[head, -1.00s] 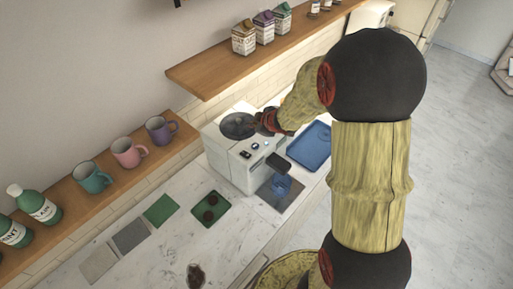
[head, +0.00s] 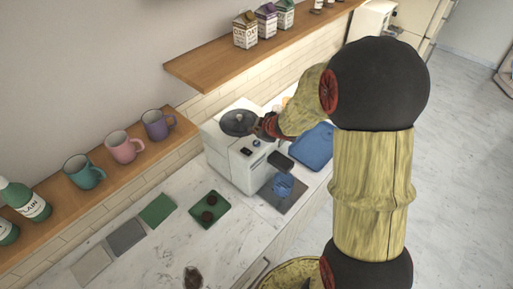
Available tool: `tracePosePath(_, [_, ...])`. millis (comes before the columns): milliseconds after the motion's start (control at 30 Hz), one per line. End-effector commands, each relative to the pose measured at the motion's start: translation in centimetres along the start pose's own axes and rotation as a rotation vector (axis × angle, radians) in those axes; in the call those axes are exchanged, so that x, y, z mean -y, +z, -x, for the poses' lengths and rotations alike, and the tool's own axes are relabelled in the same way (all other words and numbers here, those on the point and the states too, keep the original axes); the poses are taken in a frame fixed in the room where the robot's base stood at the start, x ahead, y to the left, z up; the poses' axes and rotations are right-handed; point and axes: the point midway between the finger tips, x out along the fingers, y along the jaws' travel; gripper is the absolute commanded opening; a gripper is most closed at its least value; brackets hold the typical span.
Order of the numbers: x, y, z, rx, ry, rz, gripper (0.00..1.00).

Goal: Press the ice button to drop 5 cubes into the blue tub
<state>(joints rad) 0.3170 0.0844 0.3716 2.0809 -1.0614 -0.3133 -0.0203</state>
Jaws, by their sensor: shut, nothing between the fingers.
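The white ice machine (head: 222,158) stands on the counter, with a dark round lid on top and small buttons (head: 250,147) on its front upper face. A dark spout (head: 281,160) juts from its front. The blue tub (head: 283,185) sits below the spout on a dark square mat; whether cubes lie in it is too small to tell. My gripper (head: 256,128) is shut and empty, over the right side of the machine's top, beside the round lid. Its fingertips are small and partly hidden by my wrist; I cannot tell whether they touch the machine.
A blue tray (head: 314,147) lies right of the machine, partly behind my arm. A green tray (head: 209,221) with dark round items lies to the left. Mugs (head: 124,147) stand on the left shelf, cartons (head: 266,22) on the upper shelf.

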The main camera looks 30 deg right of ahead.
Motion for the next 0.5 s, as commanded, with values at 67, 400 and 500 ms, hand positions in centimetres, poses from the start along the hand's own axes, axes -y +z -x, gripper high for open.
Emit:
tracePosePath(67, [0.8,0.8,-1.1,0.000,0.000,0.001,0.00])
tracePosePath(400, [1.8,1.8,-2.5,-0.001,0.001,0.001,0.00])
tracePosePath(500, [1.7,1.7,-2.4,-0.001,0.001,0.001,0.00])
